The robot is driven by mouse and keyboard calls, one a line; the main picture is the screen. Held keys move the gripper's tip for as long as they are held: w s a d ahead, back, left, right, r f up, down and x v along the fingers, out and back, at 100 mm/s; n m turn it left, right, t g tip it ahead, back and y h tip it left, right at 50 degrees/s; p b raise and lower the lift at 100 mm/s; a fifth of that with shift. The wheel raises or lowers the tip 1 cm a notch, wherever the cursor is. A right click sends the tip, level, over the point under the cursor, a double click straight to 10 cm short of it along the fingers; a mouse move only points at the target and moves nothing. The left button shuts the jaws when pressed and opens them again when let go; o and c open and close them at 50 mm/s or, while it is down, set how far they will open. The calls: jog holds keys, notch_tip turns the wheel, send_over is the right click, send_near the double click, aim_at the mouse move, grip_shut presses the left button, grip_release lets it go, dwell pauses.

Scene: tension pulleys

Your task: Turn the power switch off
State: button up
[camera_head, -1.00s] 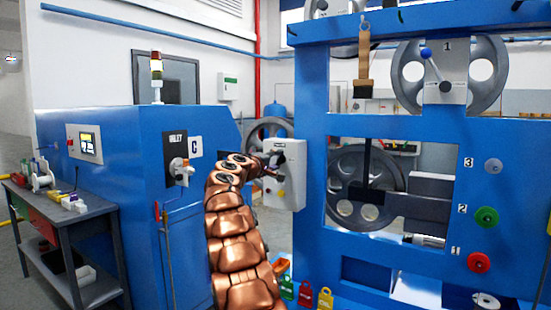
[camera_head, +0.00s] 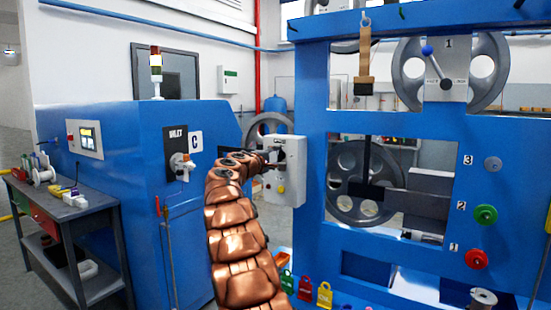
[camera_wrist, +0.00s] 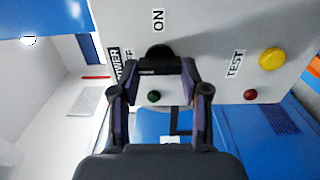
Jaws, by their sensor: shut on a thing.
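The power switch (camera_wrist: 158,52) is a black rotary knob on a light grey control box (camera_head: 290,188). In the wrist view, labels reading "ON" and "POWER" stand beside the knob, with a second label partly hidden by my gripper. My gripper (camera_wrist: 160,68) has its fingertips together at the knob and is shut on it. In the head view, my copper-coloured arm reaches up to the box, and my gripper (camera_head: 272,160) is small and partly hidden there. The wrist view is turned sideways, so the knob's exact angle is hard to read.
The box also carries a yellow button (camera_wrist: 271,58), a red button (camera_wrist: 250,94) and a green one (camera_wrist: 153,97). A blue machine frame (camera_head: 311,130) stands close on the right. A blue cabinet (camera_head: 120,180) and a grey tool table (camera_head: 92,212) are on the left.

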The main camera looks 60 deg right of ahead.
jog(key=o, duration=1.1)
jog(key=shift+o, duration=0.2)
jog(key=shift+a, duration=0.1)
jog(key=a, duration=1.1)
jog(key=shift+s+a, duration=0.2)
jog(key=shift+a, duration=0.2)
